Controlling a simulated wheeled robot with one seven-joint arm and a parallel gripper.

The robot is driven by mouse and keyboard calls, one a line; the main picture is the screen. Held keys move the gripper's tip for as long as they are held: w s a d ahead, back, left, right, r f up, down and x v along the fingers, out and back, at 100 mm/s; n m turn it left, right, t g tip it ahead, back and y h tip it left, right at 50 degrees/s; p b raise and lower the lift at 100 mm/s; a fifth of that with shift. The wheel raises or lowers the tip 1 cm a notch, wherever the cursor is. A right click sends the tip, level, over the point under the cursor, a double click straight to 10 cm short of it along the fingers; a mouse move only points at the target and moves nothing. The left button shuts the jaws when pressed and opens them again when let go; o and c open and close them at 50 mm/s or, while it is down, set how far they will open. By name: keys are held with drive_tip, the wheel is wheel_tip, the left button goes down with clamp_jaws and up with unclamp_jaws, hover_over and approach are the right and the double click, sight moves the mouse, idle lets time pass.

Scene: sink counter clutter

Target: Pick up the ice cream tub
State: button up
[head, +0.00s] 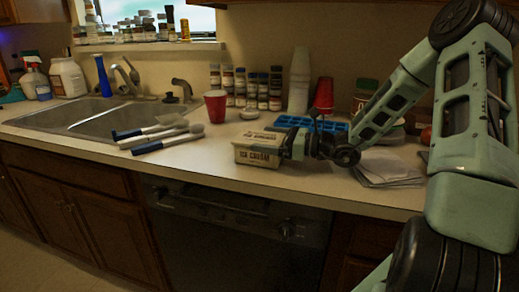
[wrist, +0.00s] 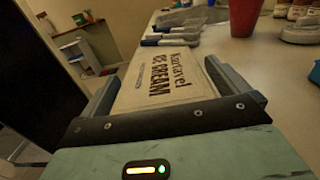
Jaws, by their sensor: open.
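The ice cream tub (head: 256,151) is a cream-coloured box with dark lettering, standing upright near the front edge of the counter. My gripper (head: 291,143) is at the tub's right side in the head view. In the wrist view the tub's lid (wrist: 165,78) lies between the two fingers of my open gripper (wrist: 163,88), one finger on each side. I cannot tell whether either finger touches the tub. The tub's far bottom edge is hidden.
Several blue-handled brushes (head: 168,137) lie left of the tub by the sink (head: 90,116). A red cup (head: 215,106) and a blue ice tray (head: 311,124) stand behind. Papers (head: 388,168) lie to the right. The counter's front edge is close.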

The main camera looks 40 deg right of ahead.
drive_tip(key=shift+w+a, duration=0.3)
drive_tip(key=shift+w, duration=0.1)
drive_tip(key=shift+r, duration=0.1)
drive_tip(key=c, duration=1.1)
